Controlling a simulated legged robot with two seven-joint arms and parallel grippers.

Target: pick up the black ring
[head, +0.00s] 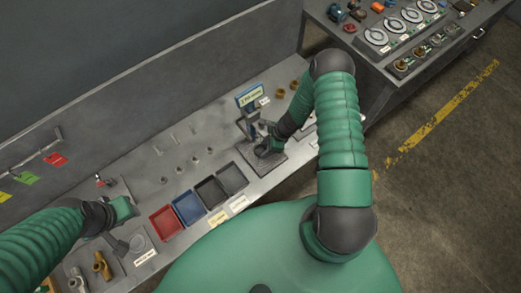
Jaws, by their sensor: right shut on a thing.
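My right gripper (264,150) is low over a dark square pad (278,163) on the grey bench, in front of a small stand with a yellow-green sign (250,97). It is shut on a small dark thing, taken as the black ring. The fingers mostly hide it, and its outline is too small to make out. My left gripper (128,208) is over the left part of the bench, away from the pad. Its jaws are too small to read.
Red (165,222), blue (188,207) and black (211,193) bins line the bench's front edge. Several pegs (182,168) stand behind them. Brass fittings (101,265) lie at the lower left. A side table (390,75) with gauges stands at the upper right.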

